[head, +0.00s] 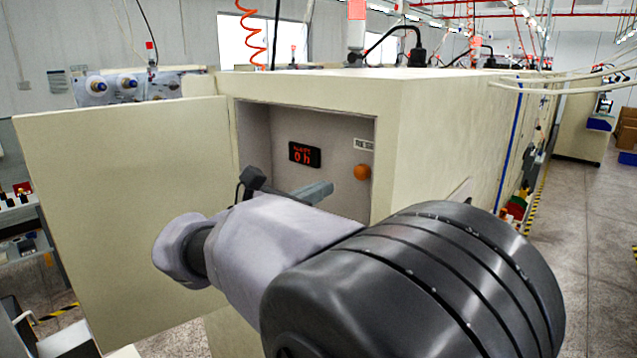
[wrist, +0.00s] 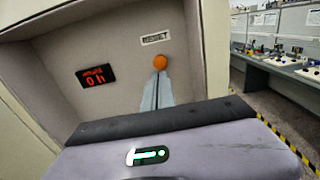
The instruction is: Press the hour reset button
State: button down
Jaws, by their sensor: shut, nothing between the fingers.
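The orange round reset button (head: 362,172) sits on the back wall of an open cabinet recess, below a small white label (head: 363,144). A dark display (head: 304,154) with red digits reading "0 h" is to its left. In the wrist view the button (wrist: 160,62) is right at the tips of my gripper (wrist: 158,76), whose grey fingers are together with nothing between them. I cannot tell whether the tips touch the button. In the head view my gripper (head: 318,191) reaches into the recess, its tip below and left of the button.
The cabinet door (head: 125,190) stands open to the left. The recess walls surround my gripper, with the cabinet's right side (head: 440,140) beyond. A bench with equipment (wrist: 285,62) and a floor aisle lie to the right in the wrist view.

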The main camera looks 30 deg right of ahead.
jog(key=shift+v, duration=1.55)
